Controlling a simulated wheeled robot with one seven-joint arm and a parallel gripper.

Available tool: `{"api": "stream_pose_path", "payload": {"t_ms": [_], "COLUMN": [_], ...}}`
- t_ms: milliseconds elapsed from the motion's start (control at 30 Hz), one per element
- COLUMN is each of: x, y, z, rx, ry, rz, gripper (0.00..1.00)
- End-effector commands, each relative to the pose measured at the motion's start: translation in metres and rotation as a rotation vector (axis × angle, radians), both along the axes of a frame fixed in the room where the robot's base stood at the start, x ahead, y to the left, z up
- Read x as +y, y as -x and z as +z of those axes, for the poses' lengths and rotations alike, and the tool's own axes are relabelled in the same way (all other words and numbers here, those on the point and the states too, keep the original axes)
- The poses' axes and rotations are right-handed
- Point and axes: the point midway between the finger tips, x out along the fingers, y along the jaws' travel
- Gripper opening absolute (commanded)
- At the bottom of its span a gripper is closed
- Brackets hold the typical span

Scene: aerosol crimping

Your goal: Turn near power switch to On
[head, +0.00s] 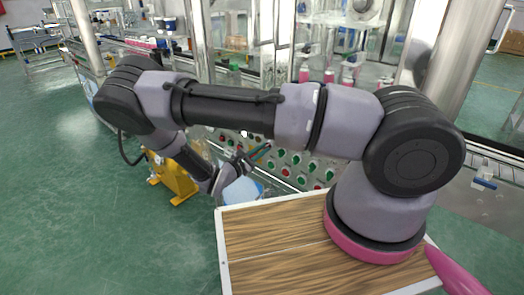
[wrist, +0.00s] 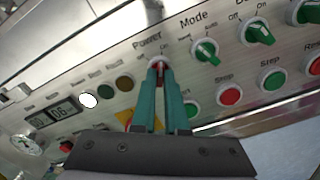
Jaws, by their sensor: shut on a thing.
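The power switch (wrist: 159,64) is a small red knob on a white round base under the label "Power" in the wrist view. The labels "Off" and "On" stand above it. My gripper (wrist: 160,72) has green fingers, and their tips are closed on the red knob. The fingers hide most of the knob, so I cannot tell its exact angle. In the head view my gripper (head: 256,158) is at the control panel (head: 293,163), partly behind my arm, and the power switch is hidden there.
To the right of the power switch are a green Mode knob (wrist: 205,48) and another green Off/On knob (wrist: 258,32). Red Stop (wrist: 229,95) and green Step (wrist: 273,81) buttons sit below. Indicator lamps (wrist: 106,90) and a small display (wrist: 54,113) are to the left.

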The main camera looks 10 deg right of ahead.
Motion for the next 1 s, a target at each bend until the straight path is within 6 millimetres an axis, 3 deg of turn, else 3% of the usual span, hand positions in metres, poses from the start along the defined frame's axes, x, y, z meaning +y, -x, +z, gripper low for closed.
{"api": "stream_pose_path", "payload": {"t_ms": [533, 600, 633, 1000], "x": [0.0011, 0.0011, 0.0010, 0.0037], "y": [0.0005, 0.0005, 0.0005, 0.0022], "z": [-0.0014, -0.0014, -0.0013, -0.0005], "rx": [-0.018, -0.018, -0.019, -0.019], "ry": [-0.018, -0.018, -0.017, -0.016], "rz": [0.002, 0.002, 0.001, 0.002], "gripper": [0.00, 0.34, 0.41, 0.41]}}
